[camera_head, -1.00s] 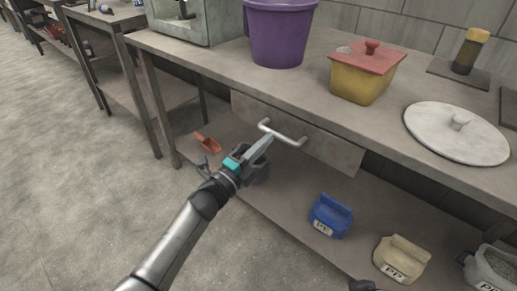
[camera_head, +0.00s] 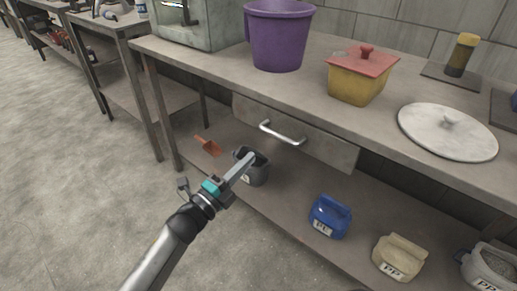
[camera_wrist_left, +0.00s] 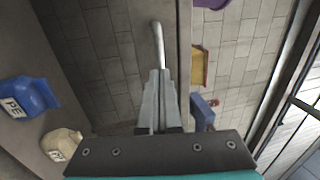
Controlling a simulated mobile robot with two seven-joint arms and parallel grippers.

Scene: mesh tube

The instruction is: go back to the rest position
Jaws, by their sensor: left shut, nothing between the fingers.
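My left gripper (camera_head: 250,158) is shut and empty. In the head view it is in front of the workbench, below and left of the drawer handle (camera_head: 281,133), and apart from it. The drawer (camera_head: 325,148) under the bench top has a pale bar handle. In the left wrist view my shut fingers (camera_wrist_left: 159,75) point up the picture, with the handle (camera_wrist_left: 157,42) beyond their tips. My right gripper is not in view.
On the bench top (camera_head: 215,68) stand a purple bucket (camera_head: 278,38), a yellow box with a red lid (camera_head: 358,85) and a round white lid (camera_head: 447,135). The lower shelf holds an orange scoop (camera_head: 208,146), a dark grey container (camera_head: 258,174), a blue one (camera_head: 330,215) and a beige one (camera_head: 399,256).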

